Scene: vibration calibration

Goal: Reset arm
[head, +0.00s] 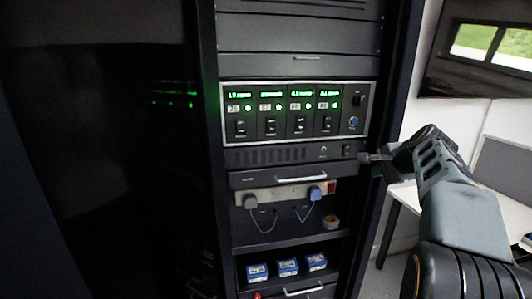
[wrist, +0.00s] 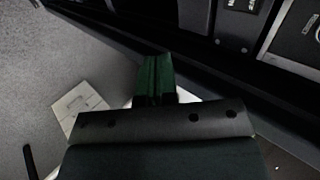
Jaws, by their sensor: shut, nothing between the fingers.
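My arm comes in from the lower right of the head view, bent toward the equipment rack (head: 207,60). My gripper (head: 364,158) is at the rack's right side, level with the dark panel under the lit unit. In the wrist view my gripper (wrist: 155,68) has its two greenish fingers together, with nothing between them. Whether the fingertips touch the rack's edge I cannot tell.
A lit control unit (head: 295,112) with green displays and several switches sits in the rack. Below are a power strip (head: 285,195) with two plugs, and blue boxes (head: 287,267) on a shelf. A white desk (head: 408,197) stands at right.

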